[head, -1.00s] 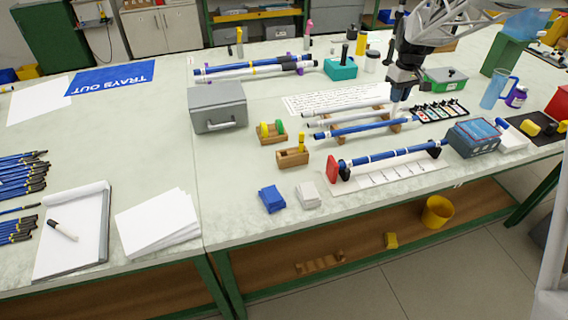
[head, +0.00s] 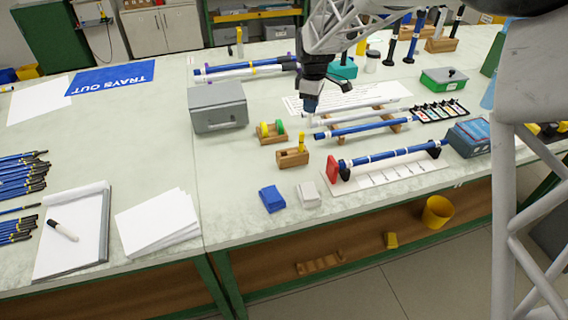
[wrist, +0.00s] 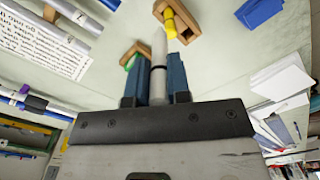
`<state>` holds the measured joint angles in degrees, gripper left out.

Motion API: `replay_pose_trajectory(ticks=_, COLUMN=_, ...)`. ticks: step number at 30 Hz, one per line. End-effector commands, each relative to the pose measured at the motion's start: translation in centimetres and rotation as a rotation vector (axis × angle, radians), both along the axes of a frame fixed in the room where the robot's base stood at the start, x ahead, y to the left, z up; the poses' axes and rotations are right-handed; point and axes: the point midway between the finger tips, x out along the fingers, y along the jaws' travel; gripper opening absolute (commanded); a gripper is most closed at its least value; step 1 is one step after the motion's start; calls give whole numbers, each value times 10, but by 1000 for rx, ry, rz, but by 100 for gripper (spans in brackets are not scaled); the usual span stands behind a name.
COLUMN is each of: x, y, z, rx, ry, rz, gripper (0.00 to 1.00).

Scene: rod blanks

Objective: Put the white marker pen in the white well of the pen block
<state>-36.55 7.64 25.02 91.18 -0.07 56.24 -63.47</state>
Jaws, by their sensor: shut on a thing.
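The pen block (head: 291,159) is a small wooden block on the bench with a yellow pen (head: 301,143) upright at its right end. In the wrist view the block (wrist: 188,33) is just beyond the fingertips, with the yellow pen (wrist: 171,23) standing in it. My gripper (head: 309,104) is above the bench, behind the pen block in the head view. In the wrist view its blue fingers (wrist: 159,78) are shut on the white marker pen (wrist: 159,45), which has a dark band and points toward the block. The white well cannot be made out.
A wooden holder with yellow and green discs (head: 272,133) stands close behind the block. Rods on a wooden rack (head: 362,126) lie to the right. A grey toolbox (head: 219,107) stands at left.

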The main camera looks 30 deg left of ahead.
Motion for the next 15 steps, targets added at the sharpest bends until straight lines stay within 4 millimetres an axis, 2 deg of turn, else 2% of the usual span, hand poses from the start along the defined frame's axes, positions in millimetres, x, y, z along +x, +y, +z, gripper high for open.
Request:
replay_pose_trajectory(ticks=1, x=-9, y=10, z=-1, rx=0, ry=0, rz=38, gripper=0)
replay_pose_trajectory(ticks=6, x=-31, y=34, z=-4, rx=0, ry=-1, rz=152, gripper=0)
replay_pose_trajectory(ticks=15, x=-56, y=58, z=-26, rx=0, ry=-1, rz=212, gripper=0)
